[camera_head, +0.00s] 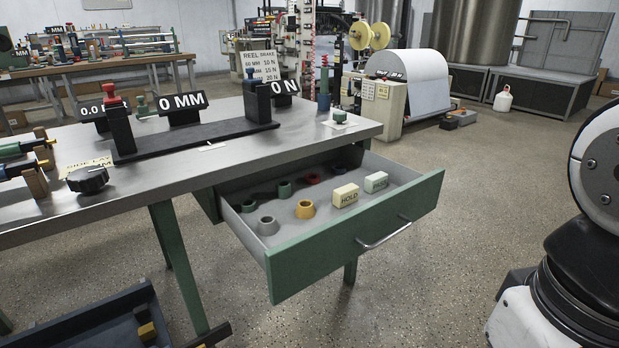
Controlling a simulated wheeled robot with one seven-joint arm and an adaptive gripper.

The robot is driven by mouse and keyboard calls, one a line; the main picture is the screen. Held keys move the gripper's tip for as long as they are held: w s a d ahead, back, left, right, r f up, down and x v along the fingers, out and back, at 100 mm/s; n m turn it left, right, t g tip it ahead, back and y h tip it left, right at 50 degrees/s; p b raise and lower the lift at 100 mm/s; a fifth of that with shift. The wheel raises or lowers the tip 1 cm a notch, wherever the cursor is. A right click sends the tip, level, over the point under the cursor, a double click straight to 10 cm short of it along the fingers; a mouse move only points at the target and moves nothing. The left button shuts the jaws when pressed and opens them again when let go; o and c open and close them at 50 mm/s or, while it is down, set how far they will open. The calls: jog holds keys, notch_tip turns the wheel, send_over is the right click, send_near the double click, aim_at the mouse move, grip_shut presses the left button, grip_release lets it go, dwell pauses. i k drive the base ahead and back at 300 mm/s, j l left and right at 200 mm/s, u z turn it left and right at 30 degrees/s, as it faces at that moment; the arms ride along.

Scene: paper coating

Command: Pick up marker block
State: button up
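Two small lettered blocks lie in the open drawer (357,236) under the metal table. The cream block (346,195) reads "HOLD" and sits near the drawer's middle. A pale grey-green block (376,182) lies just right of it; its lettering is too small to read. Either could be the marker block; I cannot tell which. Both appear upright and apart from each other. My gripper is not in view; only white and black links of my own body show at the right edge.
Several ring-shaped pieces, including a yellow one (305,209) and a grey one (268,226), share the drawer. Its green front has a metal handle (384,234). The metal table (230,160) overhangs the drawer's back. A dark blue tray (80,325) is at lower left. The floor right of the drawer is clear.

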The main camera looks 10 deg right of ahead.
aim_at(374, 183)
jog(key=z, duration=0.15)
jog(key=i+l+u, duration=0.1)
jog(key=l, duration=0.15)
jog(key=i+l, duration=0.1)
jog(key=l, duration=0.15)
jog(key=i+l+z, duration=0.1)
jog(key=i+l, duration=0.6)
jog(key=i, duration=0.15)
